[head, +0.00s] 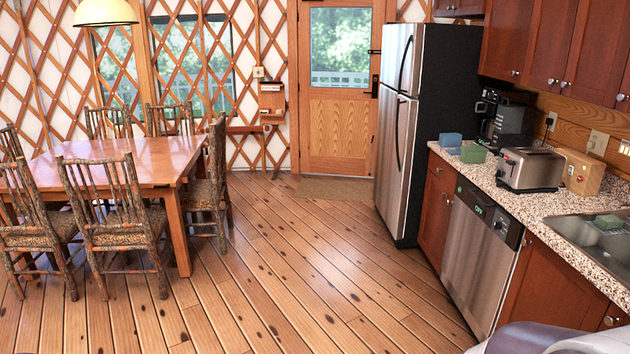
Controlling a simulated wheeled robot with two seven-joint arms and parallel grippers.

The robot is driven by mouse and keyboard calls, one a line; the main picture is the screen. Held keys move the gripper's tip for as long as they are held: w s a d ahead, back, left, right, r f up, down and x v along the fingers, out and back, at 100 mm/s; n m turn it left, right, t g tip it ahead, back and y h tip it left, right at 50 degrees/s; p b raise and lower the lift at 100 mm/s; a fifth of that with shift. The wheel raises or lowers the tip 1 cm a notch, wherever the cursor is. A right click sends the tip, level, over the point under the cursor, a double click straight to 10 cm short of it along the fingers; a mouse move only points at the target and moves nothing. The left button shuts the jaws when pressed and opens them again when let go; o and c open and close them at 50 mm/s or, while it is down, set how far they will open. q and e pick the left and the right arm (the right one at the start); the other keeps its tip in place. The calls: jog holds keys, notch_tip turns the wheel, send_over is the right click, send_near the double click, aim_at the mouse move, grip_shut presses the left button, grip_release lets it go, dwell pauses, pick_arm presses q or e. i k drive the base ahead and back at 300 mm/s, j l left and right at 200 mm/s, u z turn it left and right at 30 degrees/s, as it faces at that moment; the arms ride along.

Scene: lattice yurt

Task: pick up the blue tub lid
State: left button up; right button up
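A small blue block-like piece (450,140) stands on the speckled counter, left of the coffee maker. A thin lighter-blue flat piece (453,151) shows at its foot, beside a green box-like piece (473,155). At this size I cannot tell which blue piece is the tub lid, or whether they are joined. Neither gripper is in view. Only a smooth grey part, likely my own arm, shows at the bottom right, far from the blue pieces.
The counter (563,207) also holds a toaster (530,169), a wooden box (581,172) and a black coffee maker (503,122). A green piece (607,222) lies at the sink (590,238). The fridge (397,130) stands beyond. The wooden floor (290,270) is clear; table (120,163) and chairs stand left.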

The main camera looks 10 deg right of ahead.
aim_at(454, 152)
jog(key=i+z, duration=0.1)
jog(key=i, duration=0.4)
jog(key=i+z, duration=0.1)
jog(key=i, duration=0.4)
jog(key=i+j+z, duration=0.15)
jog(key=i, duration=0.35)
jog(key=i+z, duration=0.1)
jog(key=i, duration=0.4)
jog(key=i+j+z, duration=0.1)
jog(key=i+j, duration=0.15)
jog(key=i, duration=0.25)
jog(key=i+j+z, duration=0.1)
jog(key=i, duration=0.35)
jog(key=i+l+z, duration=0.15)
jog(key=i+z, duration=0.15)
jog(key=i, duration=1.05)
jog(key=i+j+z, duration=0.1)
jog(key=i+z, duration=0.2)
jog(key=i, duration=1)
